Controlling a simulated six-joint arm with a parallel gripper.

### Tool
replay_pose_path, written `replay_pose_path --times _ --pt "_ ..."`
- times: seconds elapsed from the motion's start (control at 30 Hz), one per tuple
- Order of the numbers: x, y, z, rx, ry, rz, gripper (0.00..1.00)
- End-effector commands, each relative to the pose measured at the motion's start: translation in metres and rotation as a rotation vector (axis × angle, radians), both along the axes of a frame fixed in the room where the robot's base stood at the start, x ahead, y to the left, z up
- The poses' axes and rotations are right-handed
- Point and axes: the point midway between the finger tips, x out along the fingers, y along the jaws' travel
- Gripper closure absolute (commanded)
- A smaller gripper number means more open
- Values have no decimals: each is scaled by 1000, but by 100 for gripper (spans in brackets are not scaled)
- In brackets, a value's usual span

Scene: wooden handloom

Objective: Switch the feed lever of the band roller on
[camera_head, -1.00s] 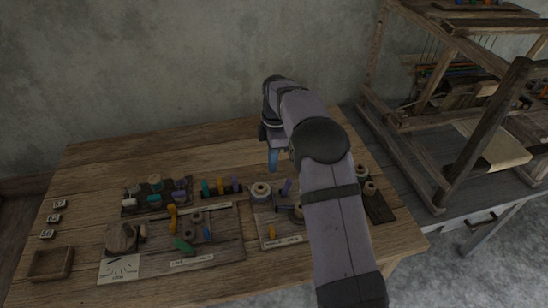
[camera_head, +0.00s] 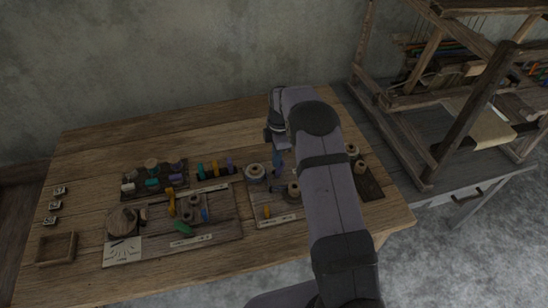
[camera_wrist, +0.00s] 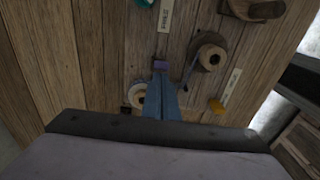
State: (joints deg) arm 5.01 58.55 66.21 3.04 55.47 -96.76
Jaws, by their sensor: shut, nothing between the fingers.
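My gripper (camera_wrist: 161,92) has blue fingers, shut together and empty, pointing down at the right-hand wooden board (camera_head: 290,211). In the head view my gripper (camera_head: 278,163) is beside a pale round spool (camera_head: 255,172), partly hidden by my arm. A small purple block (camera_wrist: 159,65), apparently a lever handle, lies right at the fingertips in the wrist view; I cannot tell whether they touch. A roller with a dark brown wrap (camera_wrist: 205,52) and a thin metal arm stand right of it. A yellow knob (camera_wrist: 217,106) is near the label strip. The label writing is unreadable.
The left board (camera_head: 225,225) carries a wooden disc, a yellow piece, rollers and a green piece. Behind it is a rack of coloured spools (camera_head: 155,183). An open box (camera_head: 57,249) stands at far left, the loom (camera_head: 440,120) at right.

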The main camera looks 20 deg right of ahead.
Motion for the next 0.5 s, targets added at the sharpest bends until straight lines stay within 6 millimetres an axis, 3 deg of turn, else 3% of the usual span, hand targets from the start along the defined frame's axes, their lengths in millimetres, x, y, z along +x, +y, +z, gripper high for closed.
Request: replay_pose_path --times 0.2,0.5 --pt "0 -1 -1 0 0 -1 100" --pt "0 -25 -6 -4 -1 -1 100"
